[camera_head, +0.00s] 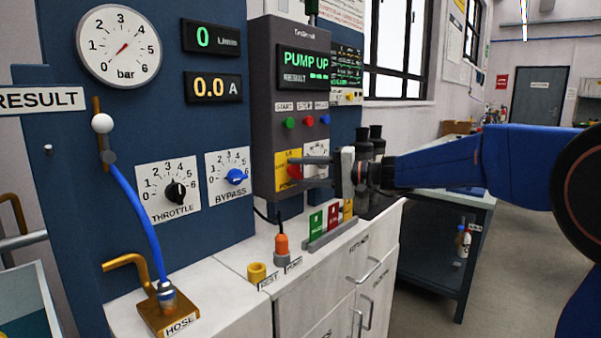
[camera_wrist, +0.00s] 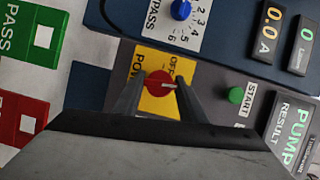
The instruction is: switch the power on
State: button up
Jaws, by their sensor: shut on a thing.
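The power switch is a red rotary knob (camera_wrist: 158,86) on a yellow plate (camera_wrist: 160,52) on the dark control box (camera_head: 262,100). In the wrist view its pale pointer faces right, toward the START button side; OFF is legible above it. Any other position mark is hidden by my finger. My gripper (camera_head: 308,171) reaches in from the right, and its two fingers lie on either side of the knob, shut on it. In the wrist view, my gripper (camera_wrist: 163,62) covers part of the plate.
A green START button (camera_head: 289,122) and other buttons sit above the switch. The lit display (camera_head: 305,58) reads PUMP UP. The blue BYPASS knob (camera_head: 236,176) is to the left. Below stand green and red tags (camera_head: 317,221) and an orange-topped pump tube (camera_head: 281,246).

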jog(key=shift+m, duration=0.6)
jog(key=shift+y, duration=0.3)
jog(key=o, duration=1.1)
jog(key=shift+c, duration=0.2)
jog(key=v, duration=1.7)
jog(key=shift+d, duration=0.25)
